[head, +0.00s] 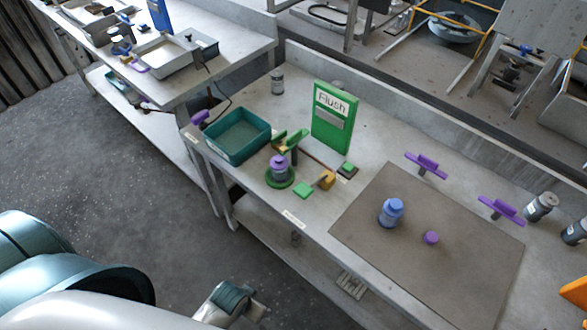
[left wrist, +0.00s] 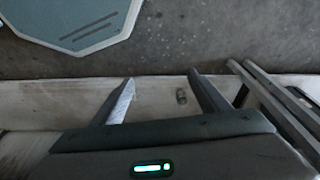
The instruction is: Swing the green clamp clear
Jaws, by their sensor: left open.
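The green clamp (head: 294,140) is on the bench in the head view, a small green bar on a tan mount behind and above a purple canister. The canister (head: 279,166) stands in a round green base (head: 281,179). Whether the bar touches the canister I cannot tell. My left gripper (left wrist: 161,78) is open and empty in the left wrist view, with bare floor and a pale ledge beyond its fingers. No clamp shows in that view. In the head view, part of my left arm is at the lower left, well apart from the clamp. My right gripper is not in view.
A teal tray (head: 267,134) is left of the clamp, and an upright green "Flush" sign (head: 334,118) is behind it.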

